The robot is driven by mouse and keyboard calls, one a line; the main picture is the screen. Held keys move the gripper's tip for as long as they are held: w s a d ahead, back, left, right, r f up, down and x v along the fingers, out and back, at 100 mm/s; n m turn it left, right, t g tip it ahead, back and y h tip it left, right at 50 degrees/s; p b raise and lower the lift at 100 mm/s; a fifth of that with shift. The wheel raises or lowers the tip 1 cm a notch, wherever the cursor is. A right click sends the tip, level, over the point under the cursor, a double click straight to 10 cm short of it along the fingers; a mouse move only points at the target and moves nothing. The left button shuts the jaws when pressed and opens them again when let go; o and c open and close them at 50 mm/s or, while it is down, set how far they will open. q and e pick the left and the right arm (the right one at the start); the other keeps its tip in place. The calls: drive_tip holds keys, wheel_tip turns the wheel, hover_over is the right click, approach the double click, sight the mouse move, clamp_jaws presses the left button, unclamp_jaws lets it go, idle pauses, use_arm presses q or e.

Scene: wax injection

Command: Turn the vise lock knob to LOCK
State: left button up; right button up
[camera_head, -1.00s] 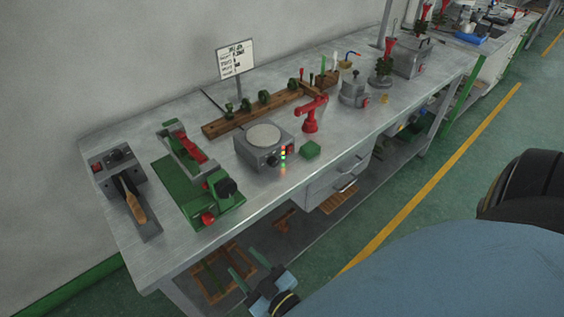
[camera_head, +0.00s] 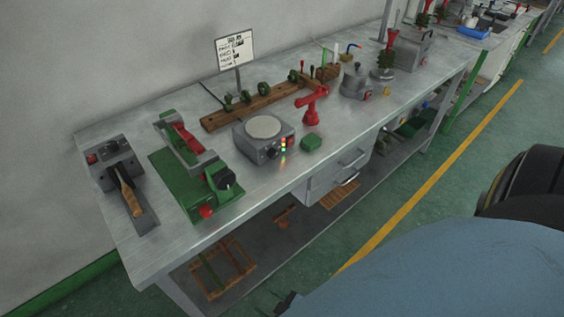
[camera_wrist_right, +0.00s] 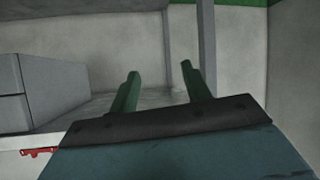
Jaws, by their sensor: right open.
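The green vise (camera_head: 197,193) stands on the workbench at the left, with red parts between its jaws. I cannot tell which knob is the lock knob, nor read any LOCK mark. Only a dark bit of my right gripper (camera_head: 285,303) shows at the bottom edge, below the bench's front edge and away from the vise. In the right wrist view its two green fingers (camera_wrist_right: 160,70) are apart and empty. My left gripper is not in view.
On the workbench (camera_head: 120,238), a grey unit with a wooden-handled tool (camera_head: 130,197) is left of the vise. A grey heater (camera_head: 264,128) and red stand (camera_head: 312,104) are to its right. A drawer unit (camera_head: 338,178) hangs below. The floor in front is clear.

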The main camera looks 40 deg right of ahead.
drive_tip(key=s+d+f+g, duration=0.1)
drive_tip(key=s+f+g, duration=0.1)
drive_tip(key=f, duration=0.4)
drive_tip(key=shift+s+d+b, duration=0.2)
drive_tip(key=shift+s+b, duration=0.25)
drive_tip(key=shift+s, duration=0.45)
drive_tip(key=shift+f, duration=0.1)
